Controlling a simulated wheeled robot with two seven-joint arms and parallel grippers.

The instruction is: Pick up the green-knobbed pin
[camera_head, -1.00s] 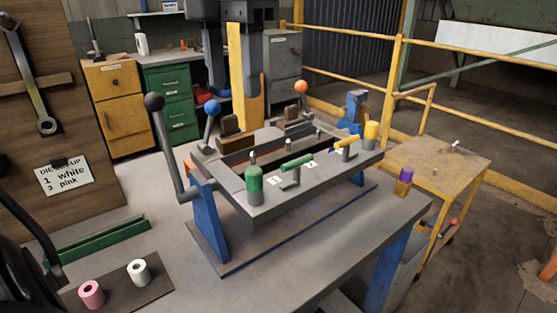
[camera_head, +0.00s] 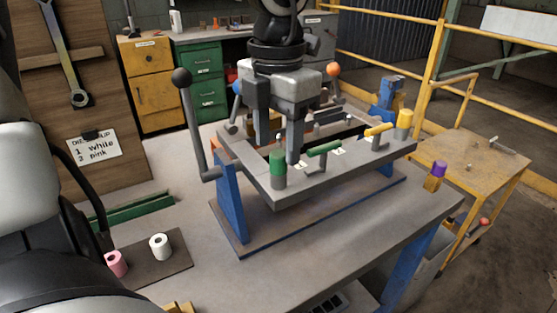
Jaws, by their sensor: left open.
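The green-knobbed pin (camera_head: 278,163) stands upright at the near left corner of the grey die frame (camera_head: 330,178), its green cylinder on a grey base. My left gripper (camera_head: 278,152) points down from above with its two fingers apart. In the picture, one finger is left of the knob and the other right of it. The fingers look slightly behind or level with the top of the knob; I cannot tell whether they straddle it. Nothing is seen held. My right gripper is not in view.
A flat green handle (camera_head: 323,148), a yellow handle (camera_head: 380,130) and a yellow knob (camera_head: 404,118) sit on the frame. A black-balled lever (camera_head: 190,110) rises at its left. A purple-topped peg (camera_head: 436,175) and pink (camera_head: 116,263) and white (camera_head: 160,246) rollers stand on the bench.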

